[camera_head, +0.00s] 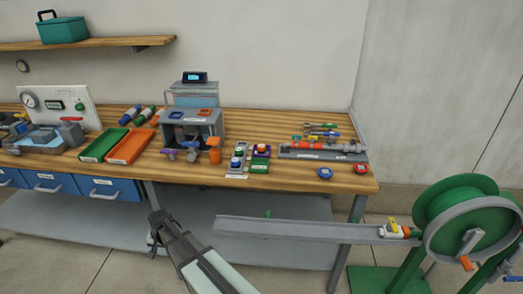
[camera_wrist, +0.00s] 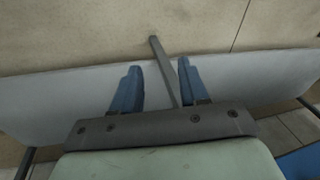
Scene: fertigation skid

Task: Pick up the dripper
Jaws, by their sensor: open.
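I cannot tell for sure which thing is the dripper.
The wooden bench (camera_head: 300,181) holds a green tray (camera_head: 103,145), an orange tray (camera_head: 130,147), a grey machine (camera_head: 190,130) and a grey fitting rack (camera_head: 320,152). The grey rail (camera_head: 300,230) runs right to a green hose reel (camera_head: 470,225). Blue drawers (camera_head: 105,187) hang at left.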

